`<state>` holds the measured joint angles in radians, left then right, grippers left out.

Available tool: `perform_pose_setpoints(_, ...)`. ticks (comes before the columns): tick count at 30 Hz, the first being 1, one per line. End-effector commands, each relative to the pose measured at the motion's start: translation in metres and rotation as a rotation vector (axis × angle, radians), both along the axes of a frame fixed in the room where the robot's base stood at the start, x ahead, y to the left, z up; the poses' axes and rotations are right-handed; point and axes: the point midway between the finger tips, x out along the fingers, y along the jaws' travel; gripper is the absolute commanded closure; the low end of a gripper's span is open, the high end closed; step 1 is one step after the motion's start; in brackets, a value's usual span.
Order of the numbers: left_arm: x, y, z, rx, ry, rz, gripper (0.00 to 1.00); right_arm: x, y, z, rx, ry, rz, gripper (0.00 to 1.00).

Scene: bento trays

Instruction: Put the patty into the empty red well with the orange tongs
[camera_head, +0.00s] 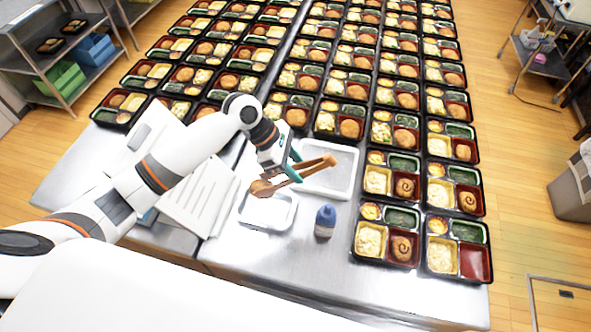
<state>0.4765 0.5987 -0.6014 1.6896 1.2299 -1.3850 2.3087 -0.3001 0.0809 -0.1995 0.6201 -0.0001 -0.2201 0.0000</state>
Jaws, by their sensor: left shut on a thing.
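My left gripper (289,167) is shut on the orange-brown tongs (312,169), above the table. The tongs slant from upper right to lower left. At their lower-left end is a small brown patty (261,188), at the upper edge of a small white tray (268,222). I cannot tell whether the tongs grip the patty or only touch it, or whether it is lifted. The empty red well (475,263) is the lower-right compartment of the nearest right bento tray (457,277). My right gripper is not in view.
A larger white tray (347,165) lies behind the tongs, and a blue bottle (325,221) stands right of the small tray. Rows of filled bento trays cover the table's back and right. White sheets (197,195) lie under my left arm. Bare steel table (290,262) is in front.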

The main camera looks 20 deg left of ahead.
Motion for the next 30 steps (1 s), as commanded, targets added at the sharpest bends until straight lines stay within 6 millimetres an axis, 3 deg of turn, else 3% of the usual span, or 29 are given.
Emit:
perform_pose_setpoints(18,0.000,0.000,0.093,-0.002,-0.004,-0.001,0.94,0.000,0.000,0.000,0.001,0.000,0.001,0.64)
perform_pose_setpoints(30,0.000,0.000,0.103,0.000,-0.001,-0.001,0.94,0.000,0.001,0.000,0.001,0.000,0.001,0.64)
